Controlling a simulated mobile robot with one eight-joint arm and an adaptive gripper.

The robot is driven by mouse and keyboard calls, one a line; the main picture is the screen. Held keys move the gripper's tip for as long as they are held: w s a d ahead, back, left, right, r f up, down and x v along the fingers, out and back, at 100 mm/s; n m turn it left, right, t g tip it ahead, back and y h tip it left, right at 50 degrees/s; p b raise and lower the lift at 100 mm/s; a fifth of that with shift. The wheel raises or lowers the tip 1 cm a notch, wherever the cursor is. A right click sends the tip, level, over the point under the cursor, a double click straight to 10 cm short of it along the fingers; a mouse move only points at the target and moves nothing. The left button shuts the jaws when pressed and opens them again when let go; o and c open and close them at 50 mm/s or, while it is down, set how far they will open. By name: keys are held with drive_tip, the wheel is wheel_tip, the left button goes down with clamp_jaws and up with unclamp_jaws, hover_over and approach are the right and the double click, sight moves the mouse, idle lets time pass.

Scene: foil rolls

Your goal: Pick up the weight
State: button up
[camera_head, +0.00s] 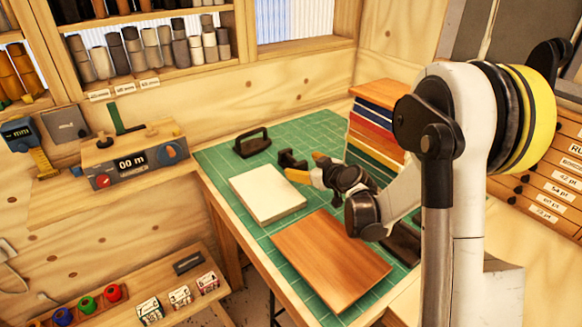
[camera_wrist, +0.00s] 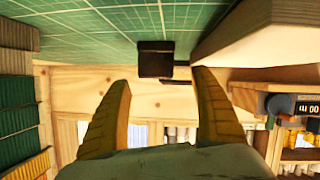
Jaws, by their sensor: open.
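My gripper (camera_head: 304,165) is open and empty above the green mat, its yellow fingers pointing to the left and back. In the wrist view my gripper (camera_wrist: 162,82) shows its two fingers apart. A small dark block (camera_head: 291,158) stands on the mat just ahead of the fingers. A dark block (camera_wrist: 156,60) shows ahead of the gap in the upside-down wrist view, apart from both fingers. A black piece with a handle (camera_head: 252,143) sits further left on the mat. I cannot tell for sure which dark piece is the weight.
A cream block (camera_head: 267,193) lies close to the gripper's near side. A brown board (camera_head: 330,260) lies at the front of the mat (camera_head: 222,155). A stack of coloured sheets (camera_head: 375,125) stands at the back right. A machine with a display (camera_head: 133,158) stands left.

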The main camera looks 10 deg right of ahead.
sight(299, 162)
drive_tip(key=b+x, duration=0.2)
drive_tip(key=x, duration=0.3)
drive_tip(key=shift+w, duration=0.35)
drive_tip(key=shift+s+d, duration=0.1)
drive_tip(key=shift+c, duration=0.5)
clamp_jaws()
drive_tip(key=shift+r, duration=0.1)
